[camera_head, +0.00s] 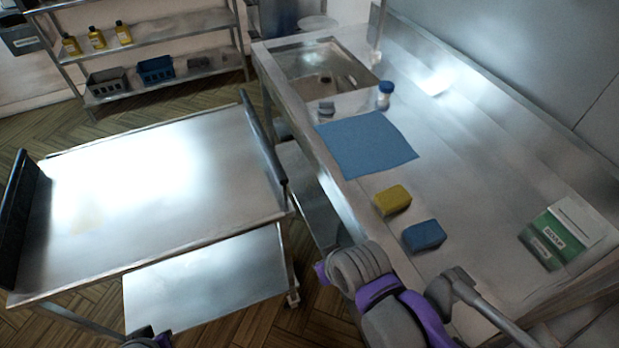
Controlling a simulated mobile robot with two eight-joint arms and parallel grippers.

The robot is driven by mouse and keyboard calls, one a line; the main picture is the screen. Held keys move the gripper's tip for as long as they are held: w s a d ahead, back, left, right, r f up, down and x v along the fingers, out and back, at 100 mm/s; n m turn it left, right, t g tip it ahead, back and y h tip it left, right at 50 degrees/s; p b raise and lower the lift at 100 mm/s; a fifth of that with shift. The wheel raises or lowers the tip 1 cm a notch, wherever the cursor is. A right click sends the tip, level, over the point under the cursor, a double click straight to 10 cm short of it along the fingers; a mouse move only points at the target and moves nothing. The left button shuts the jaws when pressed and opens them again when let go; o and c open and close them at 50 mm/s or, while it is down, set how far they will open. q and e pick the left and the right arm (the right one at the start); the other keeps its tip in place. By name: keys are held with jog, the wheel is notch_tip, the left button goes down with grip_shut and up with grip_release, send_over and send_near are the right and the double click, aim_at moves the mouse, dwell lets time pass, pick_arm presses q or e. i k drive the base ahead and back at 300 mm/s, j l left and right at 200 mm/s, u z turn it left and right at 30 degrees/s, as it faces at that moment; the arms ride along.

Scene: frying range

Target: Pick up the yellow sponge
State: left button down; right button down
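The yellow sponge (392,200) lies flat on the steel counter (345,190), close to its left edge. A blue sponge (424,235) lies just in front of it, to the lower right, with a small gap between them. A blue cloth (366,144) is spread flat behind the yellow sponge. Purple and grey links of my arm show over the counter's near end, below the sponges and apart from them. I cannot make out either gripper's fingers in this view. Only a small part of my other arm shows at the bottom left edge.
A green and white box (562,233) stands at the counter's right. A steel cart (160,180) stands left of the counter.

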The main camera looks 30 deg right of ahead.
aim_at(388, 202)
jog(key=k+j, duration=0.15)
jog(key=k, duration=0.35)
jog(key=z, duration=1.6)
